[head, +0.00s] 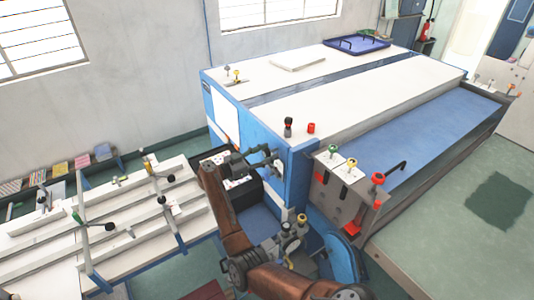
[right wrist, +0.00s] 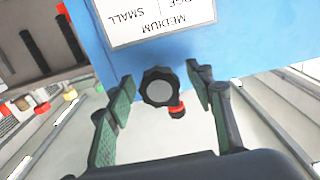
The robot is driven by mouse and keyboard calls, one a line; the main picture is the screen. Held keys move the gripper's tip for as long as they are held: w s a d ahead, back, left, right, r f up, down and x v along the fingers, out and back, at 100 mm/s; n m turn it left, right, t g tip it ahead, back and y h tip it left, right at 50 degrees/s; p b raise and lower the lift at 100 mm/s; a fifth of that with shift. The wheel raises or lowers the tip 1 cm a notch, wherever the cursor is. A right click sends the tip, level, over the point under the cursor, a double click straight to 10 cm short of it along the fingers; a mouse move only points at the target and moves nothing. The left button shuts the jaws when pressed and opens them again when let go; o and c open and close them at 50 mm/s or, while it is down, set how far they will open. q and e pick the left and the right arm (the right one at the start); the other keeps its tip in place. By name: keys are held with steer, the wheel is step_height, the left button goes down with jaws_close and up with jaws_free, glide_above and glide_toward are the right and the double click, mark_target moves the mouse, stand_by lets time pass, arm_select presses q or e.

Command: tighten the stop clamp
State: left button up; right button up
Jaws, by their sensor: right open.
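A black lobed knob with a grey round face (right wrist: 160,88), which I take to be the stop clamp's knob, shows in the right wrist view in front of a blue panel. My right gripper (head: 271,157) is at the near end of the blue and white machine in the head view. In the right wrist view this gripper (right wrist: 162,90) is open, with green-padded fingers on either side of the knob; I see gaps on both sides. I cannot pick out the knob in the head view. My left gripper is not in view.
A white label reading MEDIUM and SMALL (right wrist: 165,18) is on the blue panel (right wrist: 232,45). A red-and-black part (right wrist: 177,110) shows just behind the knob. A bench with rails and clamps (head: 120,220) stands at left. Open floor (head: 455,245) lies at right.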

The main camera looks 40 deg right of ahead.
steer(key=shift+c, duration=0.6)
steer(key=c, duration=1.1)
